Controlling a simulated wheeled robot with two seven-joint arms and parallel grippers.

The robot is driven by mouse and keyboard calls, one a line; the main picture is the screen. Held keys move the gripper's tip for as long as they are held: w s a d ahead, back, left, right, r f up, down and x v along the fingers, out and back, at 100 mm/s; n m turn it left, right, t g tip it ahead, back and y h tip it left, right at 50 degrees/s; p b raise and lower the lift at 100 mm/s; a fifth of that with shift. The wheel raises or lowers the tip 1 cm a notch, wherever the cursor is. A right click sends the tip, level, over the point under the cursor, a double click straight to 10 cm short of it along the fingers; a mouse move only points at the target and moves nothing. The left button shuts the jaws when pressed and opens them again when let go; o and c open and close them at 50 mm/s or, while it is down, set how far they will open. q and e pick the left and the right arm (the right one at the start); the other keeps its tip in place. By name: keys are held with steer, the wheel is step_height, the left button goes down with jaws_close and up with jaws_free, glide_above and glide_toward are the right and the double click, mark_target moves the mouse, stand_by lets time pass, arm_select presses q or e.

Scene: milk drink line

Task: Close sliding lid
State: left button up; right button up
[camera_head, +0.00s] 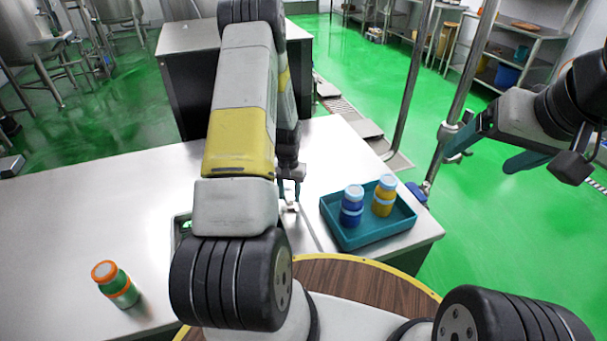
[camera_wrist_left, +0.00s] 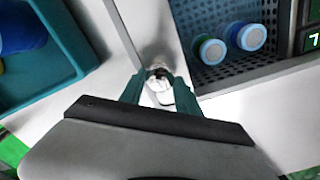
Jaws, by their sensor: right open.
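A recessed opening (camera_wrist_left: 285,60) with a dark perforated floor holds two blue-and-green-topped containers (camera_wrist_left: 228,43) in the left wrist view. A pale panel (camera_wrist_left: 150,25) borders it and seems to be the sliding lid, standing off the containers. A small whitish knob or handle (camera_wrist_left: 160,82) is at its near end. My left gripper (camera_head: 290,192) is low over the table there, and its teal fingers (camera_wrist_left: 159,92) stand on either side of the knob. I cannot tell whether they press on it. My arm hides most of the opening in the head view. My right gripper (camera_head: 492,150) is open and empty, raised over the floor.
A teal tray (camera_head: 375,238) with a blue bottle (camera_head: 351,207) and a yellow bottle (camera_head: 383,198) is right of the left gripper. A green bottle with orange cap (camera_head: 116,284) stands front left on the table (camera_head: 60,230). A lit display (camera_wrist_left: 313,41) adjoins the opening.

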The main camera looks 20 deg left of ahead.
arm_select(q)
jaws_close()
steer(key=s+a, duration=0.7)
steer(key=a, duration=0.3)
steer(key=s+a, duration=0.8)
steer(key=a, duration=0.1)
steer(key=s+a, duration=0.7)
steer(key=a, duration=0.3)
steer(key=shift+s+a, duration=0.25)
steer(key=shift+a, duration=0.1)
steer(key=o, duration=0.9)
jaws_free()
steer(key=shift+s+a, duration=0.1)
steer(key=shift+r, duration=0.25)
step_height(320, 180, up, 7)
steer(key=shift+r, duration=0.15)
